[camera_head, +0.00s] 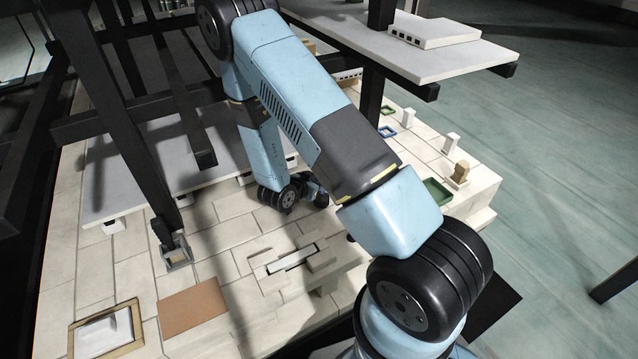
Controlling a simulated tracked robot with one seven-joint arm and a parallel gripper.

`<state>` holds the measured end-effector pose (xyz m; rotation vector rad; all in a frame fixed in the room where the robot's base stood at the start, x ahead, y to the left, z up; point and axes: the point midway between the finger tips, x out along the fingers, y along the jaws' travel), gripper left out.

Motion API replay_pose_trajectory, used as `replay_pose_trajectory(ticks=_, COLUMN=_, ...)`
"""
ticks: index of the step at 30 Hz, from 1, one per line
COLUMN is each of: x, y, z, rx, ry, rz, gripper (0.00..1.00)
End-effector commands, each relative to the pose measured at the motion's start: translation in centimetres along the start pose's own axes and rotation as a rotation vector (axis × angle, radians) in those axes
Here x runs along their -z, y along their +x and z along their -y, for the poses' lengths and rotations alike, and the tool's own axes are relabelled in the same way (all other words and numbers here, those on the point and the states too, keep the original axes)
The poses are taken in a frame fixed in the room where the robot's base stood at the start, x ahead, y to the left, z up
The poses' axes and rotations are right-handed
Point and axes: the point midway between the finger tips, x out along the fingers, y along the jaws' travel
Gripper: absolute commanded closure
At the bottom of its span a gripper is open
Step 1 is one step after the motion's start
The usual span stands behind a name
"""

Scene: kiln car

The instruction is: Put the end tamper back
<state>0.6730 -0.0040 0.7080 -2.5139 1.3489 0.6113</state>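My blue and black arm crosses the middle of the view, and its wrist end reaches down by the edge of a pale shelf board. My gripper (312,190) is small and dark here, partly hidden by my own arm, and its fingers cannot be made out. I cannot see whether it holds anything. No thing in view is clearly the end tamper. A small tan block-shaped piece (461,171) stands on the pale brick deck (225,238) at the right, well apart from my gripper. A pale bar (291,258) lies in a slot among raised bricks below my gripper.
Dark posts and beams (110,110) fill the left. A pale upper shelf (400,50) carries a white slab (435,33). A green tray (437,191), a blue frame (387,131), a brown plate (192,306) and a wood-framed tray (75,340) lie on the deck.

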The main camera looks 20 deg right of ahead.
Motion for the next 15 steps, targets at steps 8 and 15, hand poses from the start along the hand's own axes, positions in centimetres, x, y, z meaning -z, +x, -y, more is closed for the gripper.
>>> replay_pose_trajectory(ticks=8, x=-0.09, y=0.06, z=0.01, rx=0.0, ry=0.0, rz=0.0, gripper=1.0)
replay_pose_trajectory(ticks=15, x=-0.3, y=0.16, z=0.01, rx=0.0, ry=0.0, rz=0.0, gripper=1.0)
